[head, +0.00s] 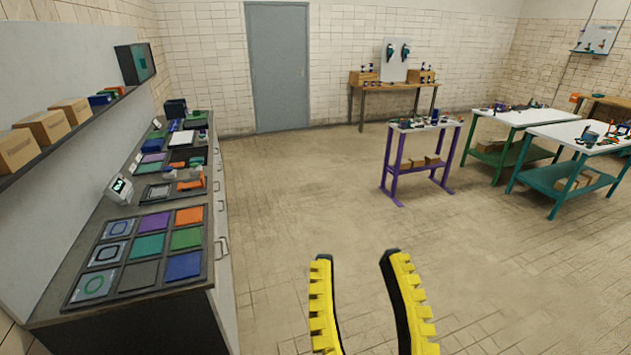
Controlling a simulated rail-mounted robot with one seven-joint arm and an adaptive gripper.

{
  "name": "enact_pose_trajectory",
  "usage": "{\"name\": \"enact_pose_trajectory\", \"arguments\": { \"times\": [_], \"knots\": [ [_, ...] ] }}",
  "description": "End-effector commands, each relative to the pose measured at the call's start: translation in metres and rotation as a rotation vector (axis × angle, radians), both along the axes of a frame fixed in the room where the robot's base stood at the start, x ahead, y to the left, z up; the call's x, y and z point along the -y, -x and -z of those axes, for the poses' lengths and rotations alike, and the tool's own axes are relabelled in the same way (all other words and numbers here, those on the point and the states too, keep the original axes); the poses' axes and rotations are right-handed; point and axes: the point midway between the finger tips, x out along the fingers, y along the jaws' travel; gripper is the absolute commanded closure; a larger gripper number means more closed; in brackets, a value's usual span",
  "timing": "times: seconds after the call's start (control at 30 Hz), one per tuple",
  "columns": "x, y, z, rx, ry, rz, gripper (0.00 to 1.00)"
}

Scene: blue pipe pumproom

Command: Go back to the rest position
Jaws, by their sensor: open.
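My gripper (357,262) shows at the bottom centre of the head view, with two yellow toothed fingers with black inner pads. The fingers are apart and nothing is between them. They stand in front of bare tiled floor, to the right of the long counter and clear of it. The rest of my arm is out of view.
A long counter (50,303) with a tray of coloured squares (148,246) runs along the left. A purple-framed table (391,160), a green-framed table (515,116) and a teal-framed table (560,133) stand right. A grey door (280,67) is behind. The middle floor is free.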

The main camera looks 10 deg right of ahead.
Motion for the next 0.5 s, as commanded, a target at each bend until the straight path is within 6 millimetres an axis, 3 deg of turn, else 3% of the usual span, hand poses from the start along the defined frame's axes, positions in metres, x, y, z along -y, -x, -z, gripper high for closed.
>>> {"name": "enact_pose_trajectory", "arguments": {
  "times": [0.03, 0.2, 0.4, 0.5],
  "knots": [
    [0.000, 0.000, -0.039, 0.002, -0.001, 0.000, 0.53],
    [0.000, 0.000, -0.120, 0.002, -0.006, -0.002, 0.53],
    [0.000, 0.000, -0.206, 0.002, -0.012, -0.004, 0.53],
    [0.000, 0.000, -0.230, 0.002, -0.015, -0.005, 0.53]
  ]
}}
